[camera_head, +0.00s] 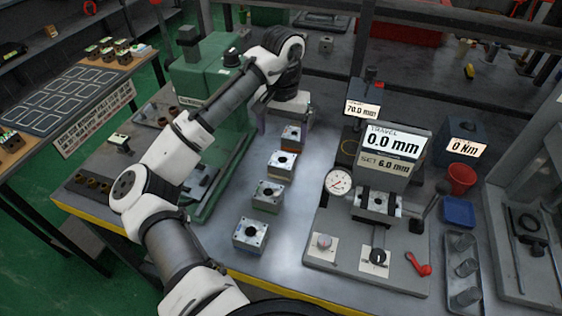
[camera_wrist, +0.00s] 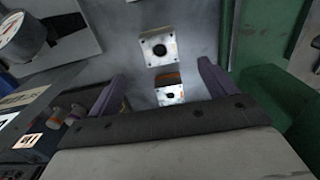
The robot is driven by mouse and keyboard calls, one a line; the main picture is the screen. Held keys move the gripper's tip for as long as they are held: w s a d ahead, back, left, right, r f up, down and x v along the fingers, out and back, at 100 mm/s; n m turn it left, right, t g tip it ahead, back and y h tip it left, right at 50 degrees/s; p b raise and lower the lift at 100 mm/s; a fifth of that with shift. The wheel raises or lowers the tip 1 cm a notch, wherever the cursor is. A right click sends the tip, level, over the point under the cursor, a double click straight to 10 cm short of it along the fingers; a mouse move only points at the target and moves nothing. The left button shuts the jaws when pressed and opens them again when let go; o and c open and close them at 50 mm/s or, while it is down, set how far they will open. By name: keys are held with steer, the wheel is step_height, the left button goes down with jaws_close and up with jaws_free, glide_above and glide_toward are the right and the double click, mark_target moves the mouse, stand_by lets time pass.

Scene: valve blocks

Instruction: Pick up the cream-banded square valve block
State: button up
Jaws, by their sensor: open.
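Several square valve blocks stand in a row on the grey bench. The one with a pale cream band (camera_head: 282,165) is second from the far end in the head view. In the wrist view a pale block with a dark round bore (camera_wrist: 158,47), seemingly the same one, lies beyond the fingertips; its band is not clear there. The block nearest my gripper has an orange band (camera_head: 291,135) and shows in the wrist view (camera_wrist: 171,96) between the fingers. My gripper (camera_wrist: 160,85) is open and empty, above the far end of the row.
Two more blocks (camera_head: 268,195) (camera_head: 250,233) stand nearer the front edge. A green machine (camera_head: 208,70) stands left of the row. A test station with a dial gauge (camera_head: 338,182) and displays (camera_head: 393,142) stands right. Clear bench lies between the row and the station.

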mark_target(282, 161)
step_height(282, 161, down, 12)
steer(key=shift+r+p, duration=0.1)
steer(key=shift+p, duration=0.25)
steer(key=c, duration=1.4)
